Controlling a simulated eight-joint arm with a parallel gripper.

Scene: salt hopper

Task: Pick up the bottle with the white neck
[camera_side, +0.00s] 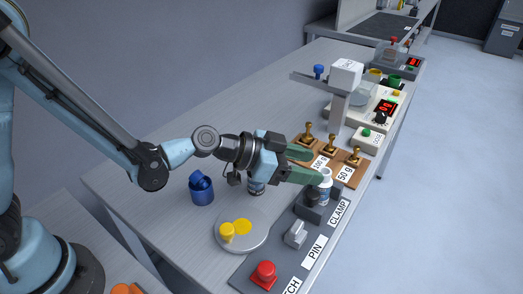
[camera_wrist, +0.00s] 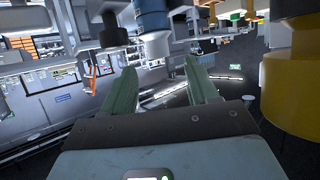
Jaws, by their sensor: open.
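A small white-necked bottle with a blue band (camera_side: 325,188) stands by the clamp block, right at the tip of one finger in the side view. In the wrist view, which looks upside down, a blue body with a white neck (camera_wrist: 155,45) hangs at the top, ahead of the fingertips and roughly between their lines. My gripper (camera_side: 313,166) has two green fingers spread apart, with nothing between them; they also show in the wrist view (camera_wrist: 160,66).
A dark clamp knob (camera_side: 312,196) stands close beside the bottle. Brass weights (camera_side: 330,144) stand on a wooden board behind the fingers. A blue cup (camera_side: 201,190), a dish with yellow pieces (camera_side: 255,240) and a red button (camera_side: 264,271) are nearer the front.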

